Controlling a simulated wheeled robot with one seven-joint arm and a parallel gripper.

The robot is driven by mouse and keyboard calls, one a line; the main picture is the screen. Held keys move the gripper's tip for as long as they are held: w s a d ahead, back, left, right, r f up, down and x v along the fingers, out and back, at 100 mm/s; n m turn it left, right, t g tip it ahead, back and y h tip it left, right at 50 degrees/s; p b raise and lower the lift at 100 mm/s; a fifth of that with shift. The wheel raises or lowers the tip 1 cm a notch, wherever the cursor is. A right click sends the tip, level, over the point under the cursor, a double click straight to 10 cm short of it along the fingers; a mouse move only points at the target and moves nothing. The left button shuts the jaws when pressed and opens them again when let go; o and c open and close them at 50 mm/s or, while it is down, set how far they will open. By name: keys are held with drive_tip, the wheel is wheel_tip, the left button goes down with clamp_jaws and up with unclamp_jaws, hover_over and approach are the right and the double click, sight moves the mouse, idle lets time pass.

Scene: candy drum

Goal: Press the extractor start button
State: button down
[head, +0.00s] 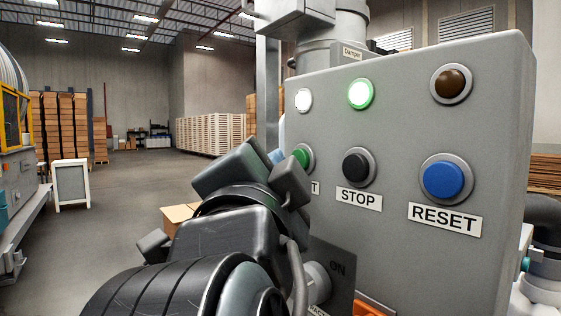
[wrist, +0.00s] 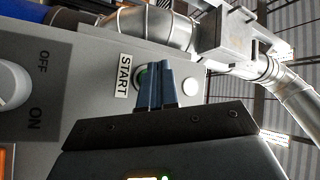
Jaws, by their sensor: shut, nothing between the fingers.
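The green start button (head: 302,156) sits at the left of the grey control panel (head: 405,130) in the head view, its label mostly hidden by my arm. In the wrist view the START label (wrist: 124,76) is readable, and the green button (wrist: 142,75) shows just beside my fingers. My gripper (wrist: 157,68) is shut and empty, with its bluish fingertips over part of the button. In the head view the tips (head: 277,156) show at the button's left edge. I cannot tell whether they touch it.
The panel also has a black STOP button (head: 355,167), a blue RESET button (head: 443,179), a lit green lamp (head: 361,94), a lit white lamp (head: 304,100) and a dark brown lamp (head: 451,83). An ON/OFF knob (wrist: 12,104) is below START. Open floor (head: 125,185) lies left.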

drive_tip(key=shift+s+a+b, duration=0.55)
drive_tip(key=shift+s+a, duration=0.15)
drive_tip(key=shift+a, duration=0.3)
drive_tip(key=shift+s+a+b, duration=0.55)
drive_tip(key=shift+s+a, duration=0.1)
drive_tip(key=shift+a, duration=0.35)
drive_tip(key=shift+s, duration=0.1)
